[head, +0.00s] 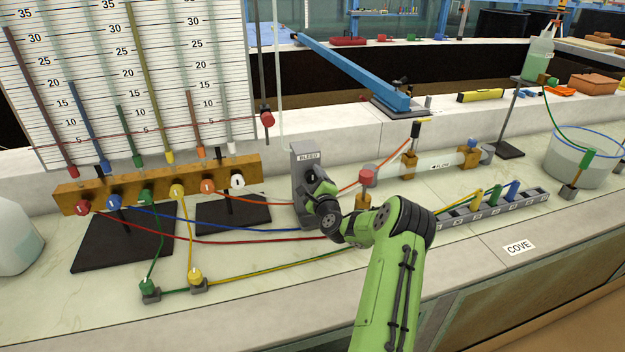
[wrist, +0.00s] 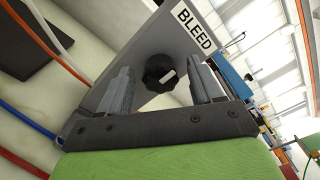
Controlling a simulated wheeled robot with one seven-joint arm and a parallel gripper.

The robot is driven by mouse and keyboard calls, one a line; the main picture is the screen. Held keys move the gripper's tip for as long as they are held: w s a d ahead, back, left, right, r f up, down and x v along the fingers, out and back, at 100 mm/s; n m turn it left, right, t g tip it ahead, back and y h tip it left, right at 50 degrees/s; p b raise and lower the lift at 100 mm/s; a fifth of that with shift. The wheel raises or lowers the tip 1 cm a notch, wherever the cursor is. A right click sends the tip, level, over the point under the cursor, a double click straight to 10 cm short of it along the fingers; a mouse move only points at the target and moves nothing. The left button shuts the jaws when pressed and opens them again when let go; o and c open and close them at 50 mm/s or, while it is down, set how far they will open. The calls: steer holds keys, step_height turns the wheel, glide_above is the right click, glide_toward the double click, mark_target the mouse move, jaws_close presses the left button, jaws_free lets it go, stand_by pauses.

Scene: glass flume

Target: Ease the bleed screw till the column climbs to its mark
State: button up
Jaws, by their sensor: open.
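The bleed screw is a black knob with a white mark (wrist: 160,72) on the grey post labelled BLEED (head: 308,165). In the wrist view, my gripper (wrist: 162,80) is open, with one finger on each side of the knob and gaps visible. I cannot tell how deep the fingers reach. In the head view, my gripper (head: 318,188) is at the post and hides the knob. Coloured columns stand at different heights on the scale board (head: 215,50): yellow (head: 150,75) and red (head: 40,90) tall, blue, green and orange lower. A thin red line crosses the board to a red slider (head: 267,118).
A wooden manifold (head: 150,185) with coloured fittings stands left of the post. Coloured hoses (head: 240,240) cross the bench close to my arm. A red-topped fitting (head: 367,177) stands just right of my gripper. The bench front near the COVE label (head: 519,247) is clear.

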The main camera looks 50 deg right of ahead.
steer(key=shift+c, duration=0.4)
steer(key=c, duration=1)
steer(key=shift+o, duration=0.2)
steer(key=n+b, duration=0.2)
steer(key=shift+w+f+n, duration=0.1)
steer(key=shift+f+n, duration=0.1)
steer(key=shift+n, duration=0.1)
steer(key=shift+r+n+b, duration=0.1)
steer(key=shift+n+b, duration=0.3)
steer(key=shift+n, duration=0.3)
steer(key=o, duration=1)
steer(key=shift+o, duration=0.2)
